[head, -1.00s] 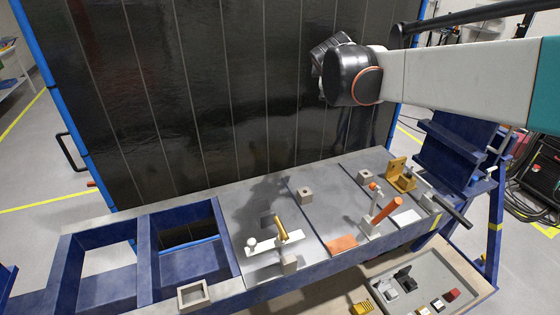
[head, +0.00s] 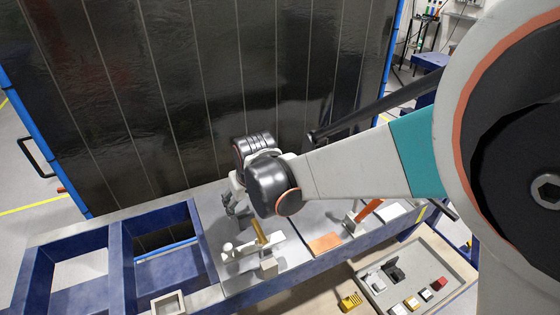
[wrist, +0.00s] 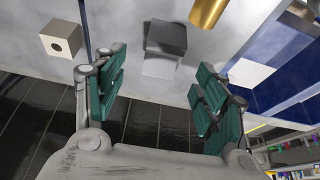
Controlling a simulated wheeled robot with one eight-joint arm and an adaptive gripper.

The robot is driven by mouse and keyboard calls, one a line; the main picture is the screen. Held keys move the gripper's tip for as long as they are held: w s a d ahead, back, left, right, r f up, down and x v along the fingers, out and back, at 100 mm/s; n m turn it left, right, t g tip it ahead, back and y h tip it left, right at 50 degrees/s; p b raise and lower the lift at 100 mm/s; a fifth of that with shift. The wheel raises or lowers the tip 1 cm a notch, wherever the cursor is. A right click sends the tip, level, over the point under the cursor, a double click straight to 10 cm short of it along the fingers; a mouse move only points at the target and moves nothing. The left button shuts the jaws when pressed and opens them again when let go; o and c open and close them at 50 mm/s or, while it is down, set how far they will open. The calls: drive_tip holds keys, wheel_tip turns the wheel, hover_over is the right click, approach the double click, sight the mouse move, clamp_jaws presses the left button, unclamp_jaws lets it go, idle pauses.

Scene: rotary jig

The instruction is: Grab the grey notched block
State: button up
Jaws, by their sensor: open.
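The grey notched block (wrist: 165,38) shows in the wrist view as a dark grey top with a lighter grey face, on the grey plate (wrist: 130,20). It lies between and beyond my finger pads. My gripper (wrist: 160,78) is open with green pads either side and nothing between them. In the head view my gripper (head: 231,207) hangs over the left part of the table plate, and it hides the block there. I cannot tell the exact gap between the fingertips and the block.
A beige block with a hole (wrist: 62,42) sits left of the grey block in the wrist view. A brass-coloured handle (wrist: 208,12) stands close to its right; in the head view the clamp with this handle (head: 260,233) is just right of my gripper. A dark panel (head: 200,90) rises behind the table.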

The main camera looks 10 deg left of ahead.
sight(242, 213)
drive_tip(key=shift+a+f+b, duration=0.2)
drive_tip(key=shift+f, duration=0.35)
drive_tip(key=shift+a+f+b, duration=0.2)
drive_tip(key=shift+f, duration=0.3)
drive_tip(key=shift+w+f, duration=0.3)
drive_tip(key=shift+w, duration=0.05)
drive_tip(key=b+x, duration=0.2)
drive_tip(key=x, duration=0.3)
drive_tip(key=shift+a+b, duration=0.15)
drive_tip(key=shift+b, duration=0.2)
drive_tip(key=shift+r, duration=0.1)
drive_tip(key=shift+c, duration=0.6)
drive_tip(key=c, duration=1.4)
